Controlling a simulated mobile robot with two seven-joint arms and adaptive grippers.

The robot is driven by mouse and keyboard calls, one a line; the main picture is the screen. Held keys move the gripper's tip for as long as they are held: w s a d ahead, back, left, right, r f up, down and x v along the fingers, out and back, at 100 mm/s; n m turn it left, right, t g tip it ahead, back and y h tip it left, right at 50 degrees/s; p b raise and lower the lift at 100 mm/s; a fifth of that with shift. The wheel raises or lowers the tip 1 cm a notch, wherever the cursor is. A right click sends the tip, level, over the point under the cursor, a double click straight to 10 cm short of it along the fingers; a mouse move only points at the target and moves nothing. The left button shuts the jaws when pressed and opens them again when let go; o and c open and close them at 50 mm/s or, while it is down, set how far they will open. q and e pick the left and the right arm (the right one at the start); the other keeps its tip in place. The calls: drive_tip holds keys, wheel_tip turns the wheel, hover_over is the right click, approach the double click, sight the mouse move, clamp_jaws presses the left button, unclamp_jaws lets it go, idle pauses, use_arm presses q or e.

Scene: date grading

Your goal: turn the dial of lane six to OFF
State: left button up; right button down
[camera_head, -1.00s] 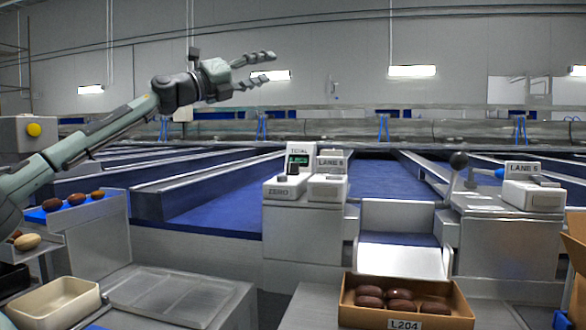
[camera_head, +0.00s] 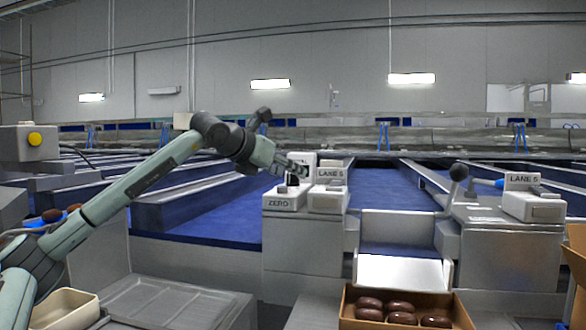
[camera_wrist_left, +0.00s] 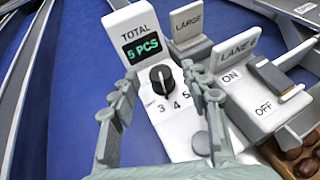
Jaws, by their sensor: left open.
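The lane six box (camera_head: 328,200) is white with a LANE 6 sign and stands on a grey cabinet. In the left wrist view the lane six box (camera_wrist_left: 240,98) carries ON and OFF marks. Its grey bar-shaped dial (camera_wrist_left: 272,77) sits beside these marks; I cannot tell which mark it points to. My left gripper (camera_head: 296,169) is over the neighbouring TOTAL counter. In the left wrist view my left gripper (camera_wrist_left: 160,78) is open and empty, its fingers either side of the counter's black numbered knob (camera_wrist_left: 161,78). I cannot tell if they touch it.
The TOTAL counter (camera_wrist_left: 133,30) reads 5 PCS, with a LARGE sign (camera_wrist_left: 187,22) behind it. A LANE 5 box (camera_head: 533,206) and a black ball-topped lever (camera_head: 457,176) stand to the right. A cardboard box (camera_head: 345,312) of dates lies in front.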

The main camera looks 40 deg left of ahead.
use_arm(q)
drive_tip(key=shift+p+x, duration=0.35)
drive_tip(key=shift+x, duration=1.15)
use_arm(e)
drive_tip(key=shift+s+f, duration=0.1)
drive_tip(key=shift+f, duration=1.2)
use_arm(q)
drive_tip(key=shift+c, duration=0.5)
clamp_jaws()
use_arm(e)
drive_tip(key=shift+a, duration=0.1)
